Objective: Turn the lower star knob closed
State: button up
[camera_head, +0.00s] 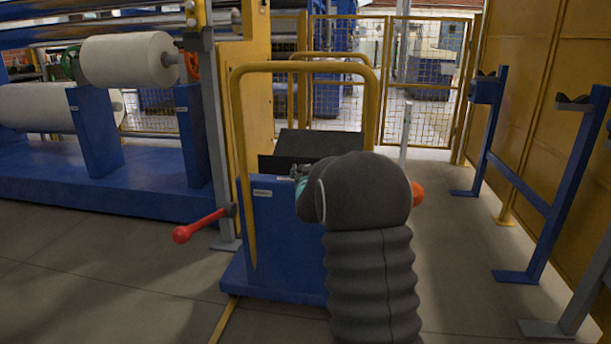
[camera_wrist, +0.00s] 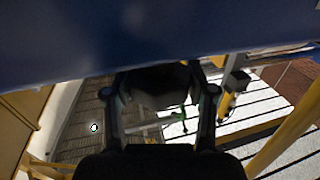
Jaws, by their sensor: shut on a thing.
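A dark rounded knob (camera_wrist: 158,84) sits between the two fingers of my gripper (camera_wrist: 162,112) in the wrist view, just under a large blue surface (camera_wrist: 150,35). The fingers stand on both sides of it and are shut on it. Its star shape and how far it is turned cannot be made out. In the head view my grey-sleeved arm reaches the blue cabinet (camera_head: 280,232), and only a small part of my gripper (camera_head: 298,172) shows at its upper edge. The knob is hidden there behind my arm. I see no second knob.
A yellow tube frame (camera_head: 238,150) arches over the cabinet. A red-handled lever (camera_head: 182,234) sticks out to its left. An orange round part (camera_head: 417,194) shows right of my arm. White rolls (camera_head: 125,60) stand left, blue stands (camera_head: 545,215) right. Floor between is clear.

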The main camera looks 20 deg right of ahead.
jog(key=m+g+h+p, duration=0.1)
jog(key=m+h, duration=0.1)
jog(key=h, duration=0.1)
jog(key=shift+a+r+g, duration=0.1)
jog(key=shift+r+g, duration=0.05)
jog(key=shift+g, duration=0.25)
jog(key=m+g+h+p, duration=0.2)
jog(key=p, duration=0.1)
jog(key=m+g+h+p, duration=0.2)
jog(key=h+p, duration=0.1)
jog(key=p, duration=0.1)
jog(key=shift+w+r+m, duration=0.1)
jog(key=shift+r+m, duration=0.1)
jog(key=shift+m, duration=0.1)
jog(key=m+g+h+p, duration=0.1)
jog(key=g, duration=0.1)
jog(key=m+g+h+p, duration=0.1)
jog(key=m+g+p, duration=0.1)
jog(key=g, duration=0.1)
jog(key=m+g+h+p, duration=0.1)
jog(key=m+g+p, duration=0.1)
jog(key=shift+f, duration=0.25)
jog(key=shift+g+h, duration=0.3)
jog(key=shift+g, duration=0.2)
jog(key=o, duration=1.2)
jog(key=shift+c, duration=0.2)
jog(key=shift+f, duration=0.1)
jog(key=s+a, duration=0.2)
jog(key=a, duration=0.9)
jog(key=shift+a, duration=0.3)
